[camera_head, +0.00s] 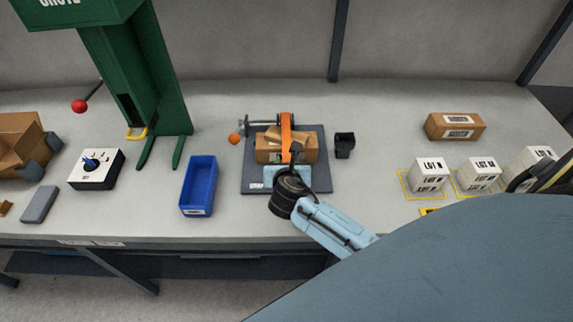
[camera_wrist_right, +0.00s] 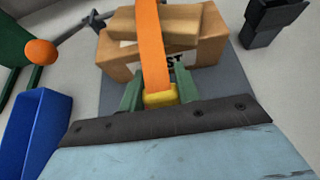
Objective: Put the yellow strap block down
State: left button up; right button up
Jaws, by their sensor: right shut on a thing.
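The yellow strap block (camera_wrist_right: 160,95) is between the fingers of my right gripper (camera_wrist_right: 158,92), which is shut on it. An orange strap (camera_wrist_right: 150,45) runs up from the block over a cardboard box (camera_wrist_right: 205,50). In the head view the strap (camera_head: 286,125) crosses the box (camera_head: 268,155), which sits on a dark mat (camera_head: 250,178). My right gripper (camera_head: 290,160) is at the box's near side; the block is hidden there by my wrist. Whether the block touches the mat, I cannot tell. My left gripper is not in view.
A blue bin (camera_head: 187,205) stands left of the mat, and a black holder (camera_head: 344,146) right of it. An orange ball knob (camera_head: 234,139) is at the mat's far left. White labelled blocks (camera_head: 428,176) stand further right. A green press (camera_head: 155,80) stands at the back left.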

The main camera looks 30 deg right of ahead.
jog(key=shift+f, duration=0.4)
jog(key=o, duration=1)
jog(key=shift+c, duration=0.2)
jog(key=shift+r, duration=0.15)
jog(key=p+v, duration=0.1)
jog(key=v, duration=1.1)
jog(key=shift+p, duration=0.4)
